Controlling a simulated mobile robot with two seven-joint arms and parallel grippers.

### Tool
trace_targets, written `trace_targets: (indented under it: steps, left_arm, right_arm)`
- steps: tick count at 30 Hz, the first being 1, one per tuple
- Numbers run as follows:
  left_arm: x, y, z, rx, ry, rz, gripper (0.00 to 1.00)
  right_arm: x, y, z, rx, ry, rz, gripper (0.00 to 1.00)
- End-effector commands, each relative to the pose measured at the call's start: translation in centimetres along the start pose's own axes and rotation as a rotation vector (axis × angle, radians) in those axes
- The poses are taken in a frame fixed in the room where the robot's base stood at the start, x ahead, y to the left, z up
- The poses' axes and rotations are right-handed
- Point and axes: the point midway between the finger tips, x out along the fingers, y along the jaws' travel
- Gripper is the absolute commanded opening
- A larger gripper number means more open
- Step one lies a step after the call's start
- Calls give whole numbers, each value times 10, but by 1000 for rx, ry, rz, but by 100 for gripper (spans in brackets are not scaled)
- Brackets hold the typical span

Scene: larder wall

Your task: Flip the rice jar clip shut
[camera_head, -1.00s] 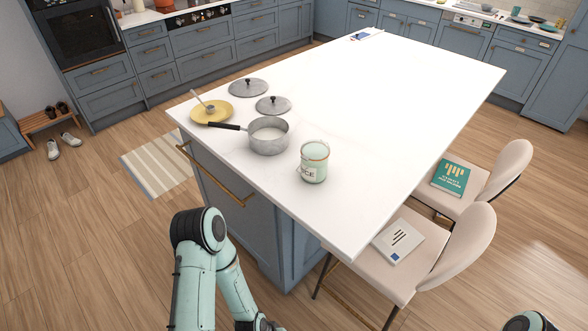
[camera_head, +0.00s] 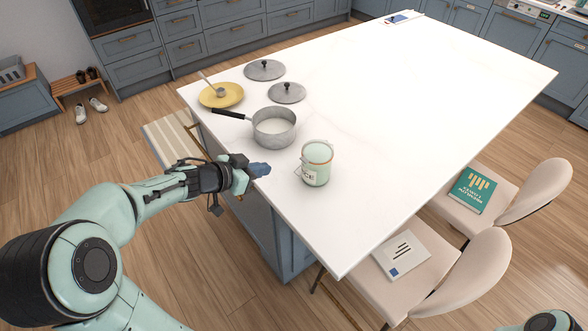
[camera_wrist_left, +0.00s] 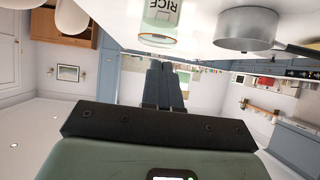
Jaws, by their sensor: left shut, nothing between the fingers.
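The rice jar (camera_head: 316,164) is a pale green jar with a "RICE" label and a wire clip at its rim. It stands upright on the white island near its front edge. Its rim looks round and pale from above; I cannot tell how the clip sits. In the left wrist view the jar (camera_wrist_left: 161,20) appears upside down, ahead of the fingers. My left gripper (camera_head: 261,170) is shut and empty at the island's front edge, left of the jar and apart from it. The shut fingers also show in the left wrist view (camera_wrist_left: 163,85). My right gripper is not in view.
A grey saucepan (camera_head: 273,127) stands left of and behind the jar, its black handle pointing left. Two lids (camera_head: 264,70) and a yellow plate (camera_head: 221,96) with a ladle lie beyond. The island (camera_head: 400,110) is clear right of the jar. Two chairs (camera_head: 480,265) stand at its right side.

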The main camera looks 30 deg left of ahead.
Motion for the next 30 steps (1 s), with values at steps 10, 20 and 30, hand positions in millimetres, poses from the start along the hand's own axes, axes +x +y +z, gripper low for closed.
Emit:
trace_targets:
  steps: [10,20,30]
  left_arm:
    - [12,0,2,-2,-1,3,0]
    - [78,2,5,-2,-4,6,0]
    - [124,1,28,-3,-4,1,0]
  right_arm:
    - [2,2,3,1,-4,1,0]
    - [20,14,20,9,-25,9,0]
    - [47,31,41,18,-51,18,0]
